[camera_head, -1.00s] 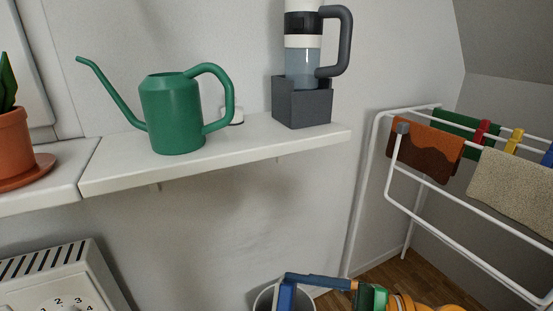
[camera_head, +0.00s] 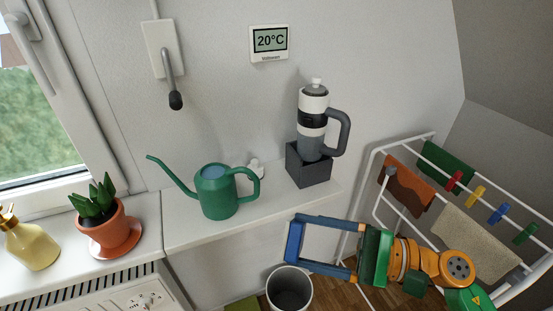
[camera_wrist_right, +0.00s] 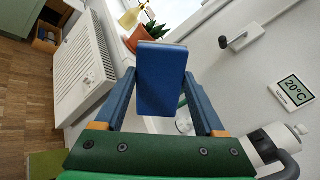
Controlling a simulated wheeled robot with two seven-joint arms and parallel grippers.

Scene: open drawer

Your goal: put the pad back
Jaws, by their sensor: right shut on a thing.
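My right gripper (camera_head: 294,240) comes in from the lower right in the head view, in front of the white shelf's (camera_head: 190,232) right part. It is shut on a flat blue pad (camera_head: 295,241), held between its two long blue fingertips. In the right wrist view the pad (camera_wrist_right: 161,78) fills the space between the fingers and hides part of what lies behind it. I cannot tell the exact gap between pad and shelf. My left gripper is not in view.
On the shelf stand a green watering can (camera_head: 217,192) and a dark box (camera_head: 308,170) holding a bottle (camera_head: 312,120). A potted plant (camera_head: 105,225) and soap bottle (camera_head: 30,243) are left. A grey bin (camera_head: 289,290) stands below; a drying rack (camera_head: 380,205) is right.

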